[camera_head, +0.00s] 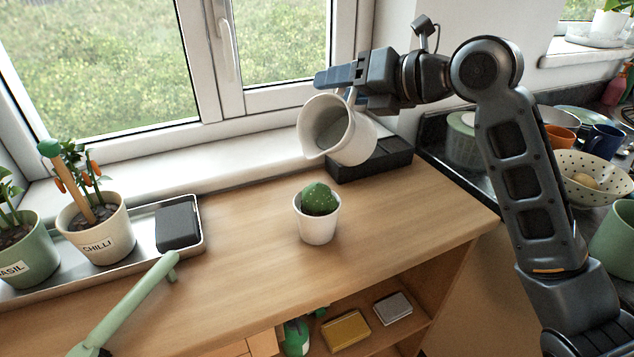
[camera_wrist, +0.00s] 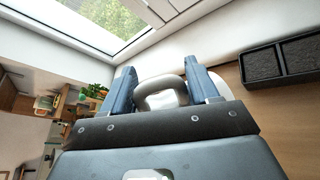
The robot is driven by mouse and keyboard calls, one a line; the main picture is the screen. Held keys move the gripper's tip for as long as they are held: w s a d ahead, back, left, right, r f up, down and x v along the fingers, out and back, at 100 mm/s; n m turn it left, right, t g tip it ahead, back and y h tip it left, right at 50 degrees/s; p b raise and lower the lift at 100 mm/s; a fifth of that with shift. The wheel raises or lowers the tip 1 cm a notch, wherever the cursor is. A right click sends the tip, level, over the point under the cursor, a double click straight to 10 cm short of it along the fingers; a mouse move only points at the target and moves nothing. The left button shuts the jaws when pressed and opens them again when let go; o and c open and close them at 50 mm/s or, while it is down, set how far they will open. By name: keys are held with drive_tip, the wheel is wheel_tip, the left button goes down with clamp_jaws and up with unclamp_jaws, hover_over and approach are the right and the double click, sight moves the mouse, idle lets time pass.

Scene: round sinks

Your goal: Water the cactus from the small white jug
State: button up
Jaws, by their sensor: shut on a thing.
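The small white jug (camera_head: 352,137) is held in the air above the wooden counter, tilted with its mouth and spout toward the lower left. My gripper (camera_head: 345,82) is shut on the jug's handle; in the wrist view the handle (camera_wrist: 160,86) shows between the two fingers (camera_wrist: 165,88). The cactus (camera_head: 319,198) is a round green one in a small white pot (camera_head: 317,226), upright on the counter. The jug's spout is above and slightly left of the cactus, apart from it. I see no water stream.
A dark divided tray (camera_head: 372,166) stands behind the jug and shows in the wrist view (camera_wrist: 284,62). A metal tray (camera_head: 130,258) with chilli (camera_head: 97,235) and basil (camera_head: 25,259) pots is at left. Dishes crowd the right.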

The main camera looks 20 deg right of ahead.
sight(351, 105)
drive_tip(key=shift+s+a+r+n, duration=0.15)
drive_tip(key=shift+a+r+n, duration=0.15)
drive_tip(key=shift+r+n, duration=0.15)
idle(3.0)
drive_tip(key=d+f+m, duration=0.1)
drive_tip(key=w+d+f+m+y, duration=0.1)
drive_tip(key=f, duration=0.1)
drive_tip(key=d+f+m, duration=0.1)
drive_tip(key=m, duration=0.1)
drive_tip(key=shift+w+f+g+y, duration=0.3)
drive_tip(key=shift+w+f+g, duration=0.05)
drive_tip(key=shift+w+g, duration=0.05)
drive_tip(key=shift+w+d+f+m, duration=0.2)
drive_tip(key=shift+d+f+m, duration=0.05)
drive_tip(key=shift+d+f, duration=0.2)
drive_tip(key=w+d+f+m+y, duration=0.2)
drive_tip(key=d+f+m, duration=0.2)
